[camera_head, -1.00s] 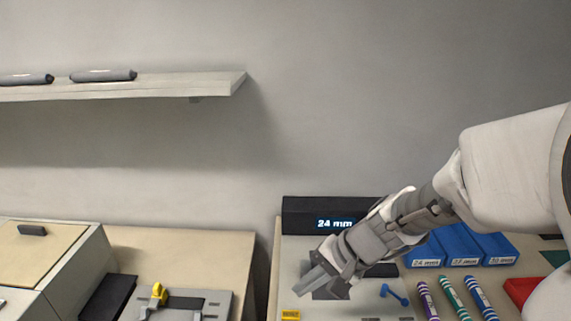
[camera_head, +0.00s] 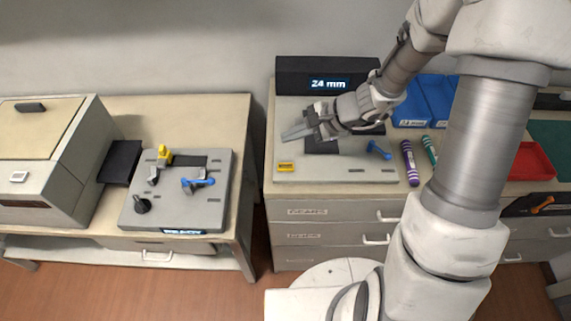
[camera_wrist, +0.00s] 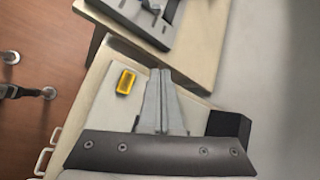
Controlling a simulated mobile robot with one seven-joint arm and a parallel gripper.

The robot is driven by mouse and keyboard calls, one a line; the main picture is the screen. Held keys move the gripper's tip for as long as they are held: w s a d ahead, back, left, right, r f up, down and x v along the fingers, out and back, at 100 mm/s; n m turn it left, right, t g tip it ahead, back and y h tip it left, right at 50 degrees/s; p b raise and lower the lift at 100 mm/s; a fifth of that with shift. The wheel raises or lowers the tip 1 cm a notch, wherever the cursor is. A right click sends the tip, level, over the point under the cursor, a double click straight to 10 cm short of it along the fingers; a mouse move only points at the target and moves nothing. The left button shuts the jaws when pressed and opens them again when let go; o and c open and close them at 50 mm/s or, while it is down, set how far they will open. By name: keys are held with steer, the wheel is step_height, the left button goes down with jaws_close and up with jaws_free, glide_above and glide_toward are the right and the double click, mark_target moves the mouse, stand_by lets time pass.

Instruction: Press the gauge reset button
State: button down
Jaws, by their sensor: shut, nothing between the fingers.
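A small yellow button (camera_head: 286,166) with markings too small to read sits at the front left of a grey gauge plate (camera_head: 340,172). Behind the plate stands a black display box (camera_head: 292,78) reading "24 mm". My gripper (camera_head: 284,137) is shut and empty, its fingers pointing left. It appears above the plate, behind the button in the head view and apart from it. In the wrist view the button (camera_wrist: 125,81) lies left of my shut fingertips (camera_wrist: 160,74). My gripper and arm hide part of the plate.
A blue lever (camera_head: 379,150) stands on the plate's right side. Striped markers (camera_head: 409,162), blue boxes (camera_head: 410,114) and a red tray (camera_head: 532,162) lie farther right. A grey fixture (camera_head: 140,212) and a printer-like machine (camera_head: 50,150) occupy the left table, across a gap.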

steer(key=b, duration=0.5)
glide_above(290, 167)
step_height(290, 167, down, 8)
steer(key=shift+w+r, duration=0.1)
steer(key=shift+r, duration=0.15)
steer(key=shift+f+b, duration=0.65)
steer(key=shift+b, duration=0.25)
steer(key=shift+f, duration=0.1)
stand_by(0.8)
steer(key=shift+f+b, duration=0.35)
steer(key=shift+b, duration=0.3)
steer(key=shift+f+b, duration=0.35)
steer(key=shift+b, duration=0.15)
stand_by(0.5)
steer(key=shift+r, duration=0.1)
steer(key=shift+r+p, duration=0.45)
steer(key=shift+r, duration=0.25)
steer(key=shift+r+p, duration=1.75)
steer(key=shift+r, duration=0.75)
